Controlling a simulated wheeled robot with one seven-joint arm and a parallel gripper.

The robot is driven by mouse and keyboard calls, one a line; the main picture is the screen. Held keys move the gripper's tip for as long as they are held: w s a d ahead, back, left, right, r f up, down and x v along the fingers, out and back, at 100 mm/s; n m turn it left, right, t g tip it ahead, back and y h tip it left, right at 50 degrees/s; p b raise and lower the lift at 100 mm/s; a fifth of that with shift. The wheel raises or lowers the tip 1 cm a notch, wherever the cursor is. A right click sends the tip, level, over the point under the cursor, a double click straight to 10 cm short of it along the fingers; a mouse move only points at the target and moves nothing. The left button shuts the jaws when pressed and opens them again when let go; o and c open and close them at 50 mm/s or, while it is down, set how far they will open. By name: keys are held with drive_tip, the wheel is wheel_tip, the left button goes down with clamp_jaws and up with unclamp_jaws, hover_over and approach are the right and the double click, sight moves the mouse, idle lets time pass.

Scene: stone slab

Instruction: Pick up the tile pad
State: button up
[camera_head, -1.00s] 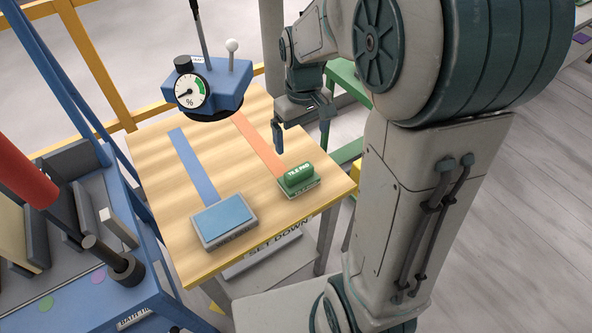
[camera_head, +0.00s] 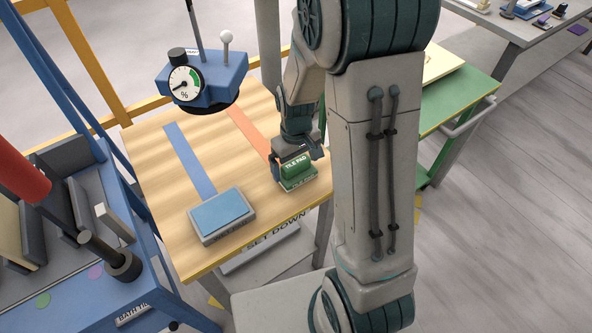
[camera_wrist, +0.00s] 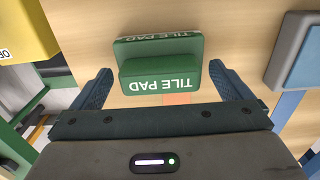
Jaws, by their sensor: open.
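The tile pad (camera_head: 297,171) is a green block with a raised grip and white "TILE PAD" lettering. It stands on the wooden table (camera_head: 250,243) near its right front corner, at the end of an orange stripe. My gripper (camera_head: 296,160) is right behind and above it. In the wrist view the tile pad (camera_wrist: 160,66) lies ahead, between the lines of the two open, dark blue fingers (camera_wrist: 165,88). No contact is visible there.
A grey pad with a blue top (camera_head: 222,214) lies to the left on the table, at the end of a blue stripe. A blue device with a dial (camera_head: 203,82) hangs over the back. A blue cart (camera_head: 75,275) stands at left, a green table (camera_head: 455,95) at right.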

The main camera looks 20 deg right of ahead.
sight(296, 160)
drive_tip(key=shift+f, duration=0.15)
drive_tip(key=c, duration=1.1)
drive_tip(key=r, duration=0.4)
drive_tip(key=shift+w+r, duration=0.3)
drive_tip(key=w+d+r, duration=0.1)
drive_tip(key=w+r, duration=0.1)
drive_tip(key=w, duration=0.1)
drive_tip(key=w+d+r, duration=0.2)
drive_tip(key=w, duration=0.2)
drive_tip(key=w+d+r, duration=0.1)
drive_tip(key=w+r, duration=0.1)
drive_tip(key=w, duration=0.1)
drive_tip(key=shift+w+d+r, duration=0.15)
drive_tip(key=shift+r, duration=0.1)
